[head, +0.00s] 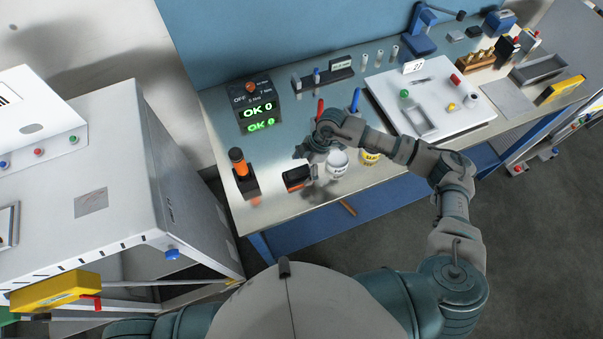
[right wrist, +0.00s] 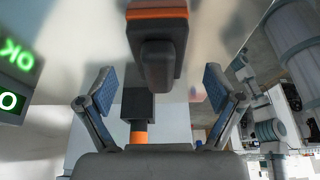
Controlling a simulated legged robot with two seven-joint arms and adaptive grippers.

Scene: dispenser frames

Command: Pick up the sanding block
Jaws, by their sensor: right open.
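The sanding block (head: 297,178) looks like a black block with an orange band, lying near the front edge of the bench top. In the right wrist view the block (right wrist: 157,50) shows large at the top centre, with a dark raised grip and its orange layer beyond. My right gripper (head: 309,159) is just above and beside it in the head view. In the right wrist view the two fingers stand wide apart, one to each side of the block's near end, with nothing held between them. My left gripper is not in view.
A black stand with an orange-topped tool (head: 239,165) is left of the block. A white cup (head: 338,163) and a yellow container (head: 369,157) stand to its right. A display box (head: 256,103) is behind. A white board (head: 460,122) with small parts lies further right.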

